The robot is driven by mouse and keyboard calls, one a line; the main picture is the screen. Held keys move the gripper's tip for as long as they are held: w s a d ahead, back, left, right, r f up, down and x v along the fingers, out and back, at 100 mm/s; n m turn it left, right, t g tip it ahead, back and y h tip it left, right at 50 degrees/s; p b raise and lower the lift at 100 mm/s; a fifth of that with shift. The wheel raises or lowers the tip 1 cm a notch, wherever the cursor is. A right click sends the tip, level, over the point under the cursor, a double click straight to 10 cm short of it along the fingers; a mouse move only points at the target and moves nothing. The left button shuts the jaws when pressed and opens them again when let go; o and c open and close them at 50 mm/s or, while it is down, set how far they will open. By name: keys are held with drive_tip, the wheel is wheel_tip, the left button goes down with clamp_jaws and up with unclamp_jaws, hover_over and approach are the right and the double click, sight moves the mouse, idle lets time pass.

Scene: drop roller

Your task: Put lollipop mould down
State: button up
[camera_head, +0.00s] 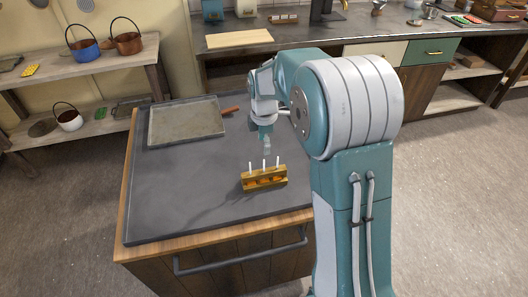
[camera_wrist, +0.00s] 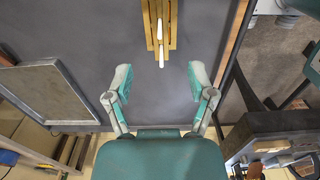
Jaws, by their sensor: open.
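The lollipop mould (camera_head: 264,179) is a yellow-gold block with several white sticks standing up from it. It rests on the dark top of the counter (camera_head: 190,205), towards its front right. In the wrist view the mould (camera_wrist: 151,36) is at the top, beyond the fingertips, with a white stick in line with the gap. My gripper (camera_head: 265,143) is just behind and above the mould in the head view. In the wrist view my gripper (camera_wrist: 160,80) has its two fingers wide apart with nothing between them. The mould's lower side is hidden.
A shallow metal tray (camera_head: 186,122) lies at the back left of the counter, with a reddish-brown handle (camera_head: 229,110) by its right edge. The counter's left and front-left area is clear. Shelves with pots (camera_head: 85,48) stand at the left, and a long worktop (camera_head: 290,38) runs behind.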

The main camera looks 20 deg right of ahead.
drive_tip(key=shift+s+r, duration=0.1)
drive_tip(key=shift+r, duration=0.3)
drive_tip(key=s+r+m+t, duration=0.2)
drive_tip(key=s+r+m, duration=0.45)
drive_tip(key=s, duration=0.35)
drive_tip(key=s+r+m+t, duration=0.2)
drive_tip(key=s+r+m, duration=0.45)
drive_tip(key=s, duration=0.25)
drive_tip(key=s+m+t, duration=0.1)
drive_tip(key=s+m, duration=0.4)
drive_tip(key=s, duration=0.3)
drive_tip(key=shift+s+r+t, duration=0.15)
drive_tip(key=shift+s+t, duration=0.15)
